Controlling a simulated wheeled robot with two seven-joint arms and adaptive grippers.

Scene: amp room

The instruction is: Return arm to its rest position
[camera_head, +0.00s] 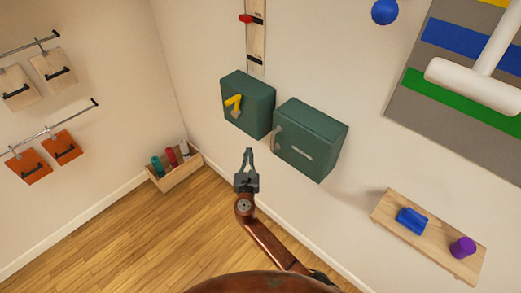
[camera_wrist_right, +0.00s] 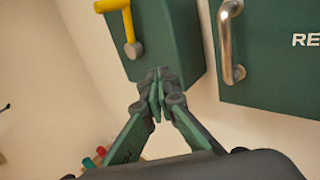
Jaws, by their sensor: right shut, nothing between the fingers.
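My right arm (camera_head: 268,243) reaches up from the bottom of the head view. My right gripper (camera_head: 248,158) is shut and empty, below two green wall boxes and apart from them in the head view. In the wrist view its fingertips (camera_wrist_right: 159,90) meet in front of the lower part of the left green box (camera_wrist_right: 165,40), which has a yellow lever (camera_wrist_right: 125,25). The right green box (camera_head: 310,140) has a metal handle (camera_head: 277,138) and appears closed. My left gripper is not in view.
A wooden shelf (camera_head: 385,212) with a blue object (camera_head: 411,220) and a purple cylinder (camera_head: 463,247) is at the right. A wooden bin (camera_head: 175,179) with several bottles stands on the floor at the left. Boards hang from rails (camera_head: 55,130) at the far left. Open floor (camera_head: 120,245) lies left of my arm.

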